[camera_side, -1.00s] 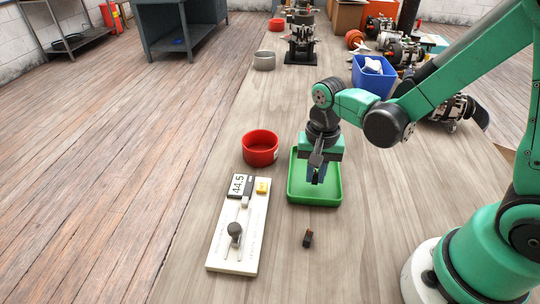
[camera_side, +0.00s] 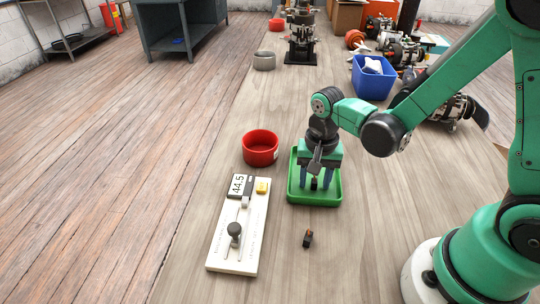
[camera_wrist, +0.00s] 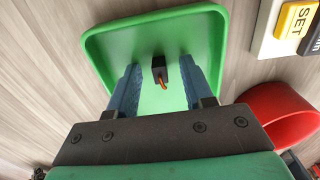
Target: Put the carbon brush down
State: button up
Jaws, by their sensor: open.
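A small black carbon brush (camera_wrist: 159,69) with a copper-orange lead lies in the green tray (camera_wrist: 150,20), between my fingers. It also shows as a dark block in the side view (camera_side: 314,184). My gripper (camera_wrist: 158,64) is open, with a gap on both sides of the brush. In the side view my gripper (camera_side: 316,179) is low inside the green tray (camera_side: 315,201), its blue fingers spread. A second dark brush-like piece with an orange part (camera_side: 308,238) lies on the table in front of the tray.
A white gauge board (camera_side: 222,249) with a 44.5 display lies left of the tray. A red round bowl (camera_side: 260,148) stands behind the board. A blue bin (camera_side: 373,81) and machine parts are farther back. The table right of the tray is clear.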

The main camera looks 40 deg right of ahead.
aim_at(315, 181)
notch_tip(315, 181, up, 13)
jog(key=s+d+n+t, duration=0.1)
jog(key=s+n+t, duration=0.1)
jog(key=n+t, duration=0.5)
jog(key=shift+n, duration=1)
